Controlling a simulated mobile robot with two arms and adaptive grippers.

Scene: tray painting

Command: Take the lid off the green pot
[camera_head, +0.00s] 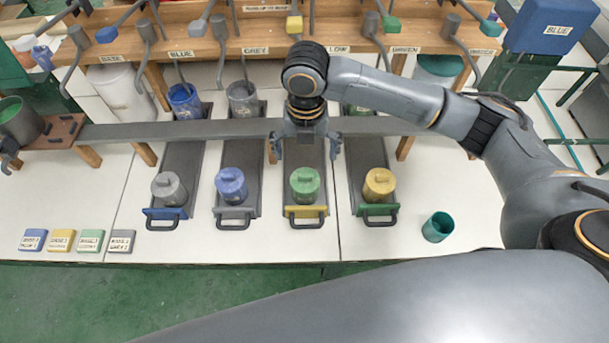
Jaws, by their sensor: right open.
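The green pot (305,190) stands upright on a dark sliding tray with a yellow front and a black handle. Its green lid (304,175) with a raised grip is on top. My right gripper (306,153) is open and empty, pointing down behind the pot in the picture, with its fingers spread left and right. It looks apart from the lid, but its exact height is unclear. My left gripper does not show.
A grey pot (169,188), a blue pot (231,186) and a yellow pot (379,185) stand on neighbouring trays. A grey beam (180,131) crosses behind them. An open teal cup (437,227) is at right. Labelled blocks (61,241) lie at front left.

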